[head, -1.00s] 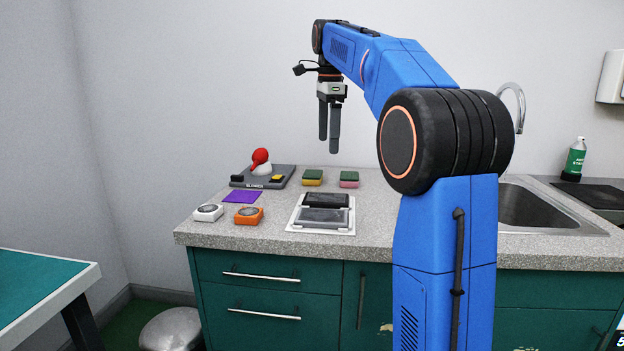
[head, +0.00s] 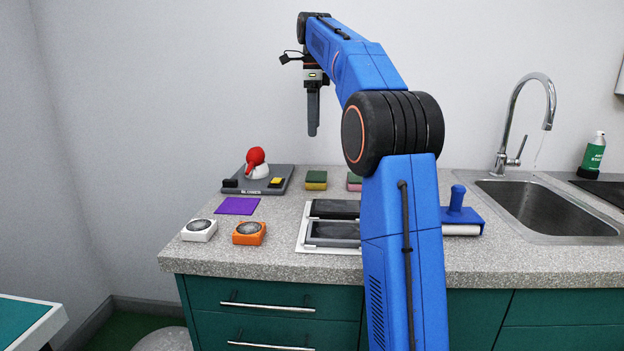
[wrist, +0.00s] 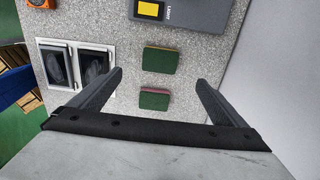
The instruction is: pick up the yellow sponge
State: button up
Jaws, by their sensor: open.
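The yellow sponge (head: 316,186) has a dark green top layer and lies flat at the back of the grey counter, near the wall. It also shows in the wrist view (wrist: 144,58) as a green block with a thin yellow edge, beyond my fingertips. A pink sponge (head: 354,187) with a green top lies just right of it, partly hidden by my arm; in the wrist view (wrist: 154,99) it lies between my fingers' directions. My gripper (head: 313,132) is open and empty, high above the counter's back, pointing down. Its two fingers (wrist: 161,80) are spread in the wrist view.
Left of the sponges is a grey device (head: 270,186) with a red knob. A purple square (head: 237,206), a white dial (head: 199,230) and an orange dial (head: 241,239) lie in front. A framed panel (head: 302,240) is near the front edge; the sink (head: 550,208) is right.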

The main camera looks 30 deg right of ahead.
send_over(316, 175)
jog(key=f, duration=1.1)
jog(key=shift+a, duration=0.35)
jog(key=shift+s+d+f, duration=0.1)
jog(key=shift+d+f, duration=0.1)
jog(key=shift+f, duration=1.2)
jog(key=shift+s+d+f, duration=0.1)
jog(key=shift+d+f, duration=0.05)
jog(key=shift+f, duration=1.25)
jog(key=shift+c, duration=0.3)
jog(key=c, duration=1)
